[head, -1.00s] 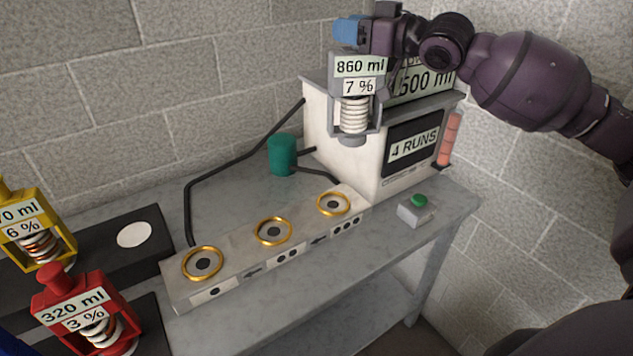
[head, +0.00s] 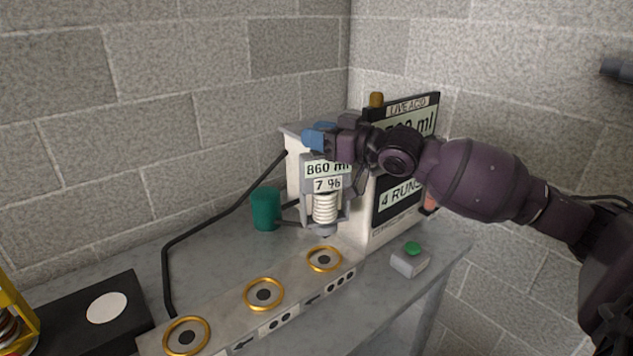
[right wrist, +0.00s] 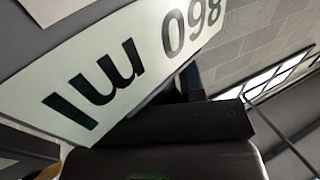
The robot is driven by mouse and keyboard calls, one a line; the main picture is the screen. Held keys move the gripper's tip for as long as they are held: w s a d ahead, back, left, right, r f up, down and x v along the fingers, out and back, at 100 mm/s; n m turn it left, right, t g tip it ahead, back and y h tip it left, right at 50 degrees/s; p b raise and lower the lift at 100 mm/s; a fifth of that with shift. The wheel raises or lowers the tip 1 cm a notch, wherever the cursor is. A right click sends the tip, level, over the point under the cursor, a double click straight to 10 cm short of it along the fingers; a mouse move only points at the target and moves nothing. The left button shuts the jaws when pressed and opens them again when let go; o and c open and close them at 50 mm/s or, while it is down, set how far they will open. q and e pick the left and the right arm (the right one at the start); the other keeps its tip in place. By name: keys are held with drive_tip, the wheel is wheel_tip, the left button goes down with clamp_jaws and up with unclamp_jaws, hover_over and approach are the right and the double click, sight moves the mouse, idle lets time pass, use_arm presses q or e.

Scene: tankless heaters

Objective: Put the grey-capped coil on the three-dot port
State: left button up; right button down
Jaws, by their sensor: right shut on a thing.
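The grey-capped coil (head: 326,208) has a white ribbed body in a grey frame with labels "860 ml" and "7 %". My right gripper (head: 320,140), with blue tips, is shut on its top and holds it upright. The coil's lower end hangs just above the three-dot port (head: 324,259), a gold ring with a dark centre, with a visible gap in the head view. The right wrist view shows the 860 ml label (right wrist: 130,65) very close; the port is not visible there. My left gripper is not in view.
The port block also has a two-dot port (head: 264,294) and a one-dot port (head: 187,336). Behind stand a white machine with a "4 RUNS" panel (head: 398,200) and a green cup (head: 265,209). A green-button box (head: 410,260) sits right. A yellow-framed coil (head: 14,318) is at far left.

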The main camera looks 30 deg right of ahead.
sight(315, 152)
wheel_tip(315, 152, down, 3)
drive_tip(key=shift+r, duration=0.1)
drive_tip(key=shift+f, duration=0.55)
wheel_tip(315, 152, down, 6)
drive_tip(key=shift+r+b, duration=0.2)
drive_tip(key=shift+b, duration=0.5)
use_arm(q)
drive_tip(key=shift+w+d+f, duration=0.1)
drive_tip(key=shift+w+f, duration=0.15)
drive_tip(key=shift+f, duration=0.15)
use_arm(e)
drive_tip(key=shift+r, duration=0.1)
drive_tip(key=c, duration=0.7)
unclamp_jaws()
drive_tip(key=shift+f, duration=0.2)
drive_tip(key=shift+r, duration=0.1)
